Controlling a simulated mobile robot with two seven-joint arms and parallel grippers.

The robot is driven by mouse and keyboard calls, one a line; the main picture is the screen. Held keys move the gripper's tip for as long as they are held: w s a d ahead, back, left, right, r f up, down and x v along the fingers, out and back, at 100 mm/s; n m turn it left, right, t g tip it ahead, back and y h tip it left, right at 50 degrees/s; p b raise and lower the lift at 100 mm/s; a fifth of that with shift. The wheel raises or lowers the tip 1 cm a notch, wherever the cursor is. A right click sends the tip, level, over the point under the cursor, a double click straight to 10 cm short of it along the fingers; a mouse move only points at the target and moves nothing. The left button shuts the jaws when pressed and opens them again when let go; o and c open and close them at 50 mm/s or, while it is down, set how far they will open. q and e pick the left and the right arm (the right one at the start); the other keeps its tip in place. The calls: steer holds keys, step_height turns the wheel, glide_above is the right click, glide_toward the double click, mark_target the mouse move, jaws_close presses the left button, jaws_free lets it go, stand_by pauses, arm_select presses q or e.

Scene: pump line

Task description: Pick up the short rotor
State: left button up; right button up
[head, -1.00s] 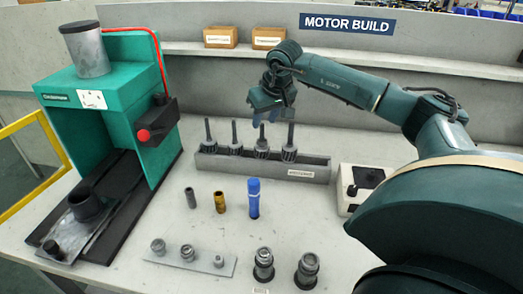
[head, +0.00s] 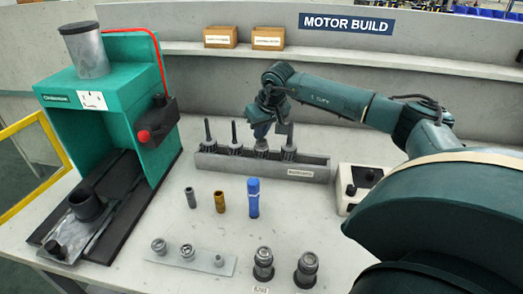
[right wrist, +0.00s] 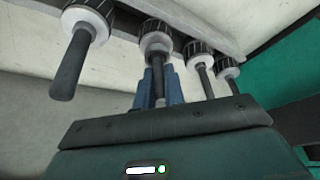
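Several dark rotors with upright shafts stand in a row in a grey rack (head: 318,172) at the back of the table. I cannot tell surely which one is the short rotor. My right gripper (head: 262,134) is over the third rotor from the left (head: 261,152), pointing down. In the right wrist view, the blue fingers (right wrist: 161,88) are on either side of that rotor's shaft (right wrist: 158,66), and the gripper looks open. The rotor still sits in the rack. Contact between fingers and shaft cannot be made out. My left gripper is not in view.
The neighbouring rotor (head: 289,143) stands close to the right of my gripper. A green press (head: 110,130) is at left, a control box (head: 352,188) at right. A blue cylinder (head: 253,198) and small sleeves stand in front of the rack.

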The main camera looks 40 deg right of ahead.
jaws_close()
steer(key=shift+r, duration=0.1)
steer(key=shift+w, duration=0.1)
step_height(320, 180, up, 10)
stand_by(0.6)
